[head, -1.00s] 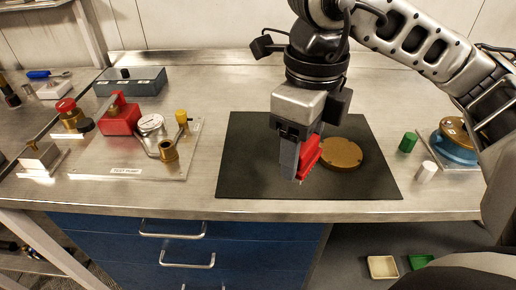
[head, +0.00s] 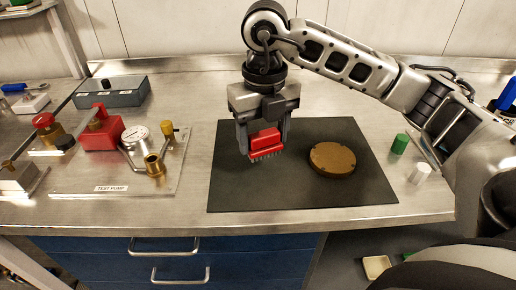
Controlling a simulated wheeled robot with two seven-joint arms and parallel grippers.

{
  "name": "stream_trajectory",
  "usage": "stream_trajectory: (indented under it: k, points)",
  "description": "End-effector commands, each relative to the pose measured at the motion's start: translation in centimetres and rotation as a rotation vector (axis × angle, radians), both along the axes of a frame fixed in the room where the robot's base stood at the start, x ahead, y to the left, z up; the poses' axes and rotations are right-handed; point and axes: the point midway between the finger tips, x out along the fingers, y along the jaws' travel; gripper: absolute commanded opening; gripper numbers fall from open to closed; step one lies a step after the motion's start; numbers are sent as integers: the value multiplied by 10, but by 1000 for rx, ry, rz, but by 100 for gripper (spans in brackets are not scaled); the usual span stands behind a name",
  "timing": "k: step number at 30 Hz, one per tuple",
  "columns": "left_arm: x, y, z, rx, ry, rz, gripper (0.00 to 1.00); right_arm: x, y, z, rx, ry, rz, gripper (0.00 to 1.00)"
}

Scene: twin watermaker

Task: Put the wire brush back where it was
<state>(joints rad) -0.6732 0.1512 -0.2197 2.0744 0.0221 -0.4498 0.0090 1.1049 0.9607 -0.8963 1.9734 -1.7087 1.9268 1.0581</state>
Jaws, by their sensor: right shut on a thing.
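The wire brush has a red back and short bristles pointing down. This wire brush (head: 265,143) is between the fingers of my right gripper (head: 264,140), over the left part of the black mat (head: 300,196). The gripper points down and is shut on the red back. The bristles look close to the mat; I cannot tell whether they touch it. A round brown disc (head: 332,159) lies on the mat to the right of the brush. My left gripper is not in view.
The test pump plate (head: 118,181) with red and brass fittings stands left of the mat. A grey box (head: 111,92) is behind it. Green (head: 400,143) and white (head: 420,173) cylinders stand right of the mat. Bare steel bench lies behind the mat.

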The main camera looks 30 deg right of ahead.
Motion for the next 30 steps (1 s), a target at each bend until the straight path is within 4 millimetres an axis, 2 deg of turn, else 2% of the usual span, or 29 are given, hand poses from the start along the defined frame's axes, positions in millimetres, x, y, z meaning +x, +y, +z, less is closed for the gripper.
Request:
stream_trajectory:
  k: [9, 15, 28, 29, 30]
  points:
    - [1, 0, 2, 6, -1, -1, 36, 21, -2, -26, 0, 2, 1, 40]
    - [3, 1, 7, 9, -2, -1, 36, 21, -3, -52, 0, 1, 1, 40]
    - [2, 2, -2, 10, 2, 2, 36, 21, -3, -61, 0, -1, 1, 40]
    - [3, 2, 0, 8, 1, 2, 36, 21, -3, -60, 0, -1, 1, 67]
    - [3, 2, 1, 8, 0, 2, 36, 21, -3, -59, 0, -1, 1, 78]
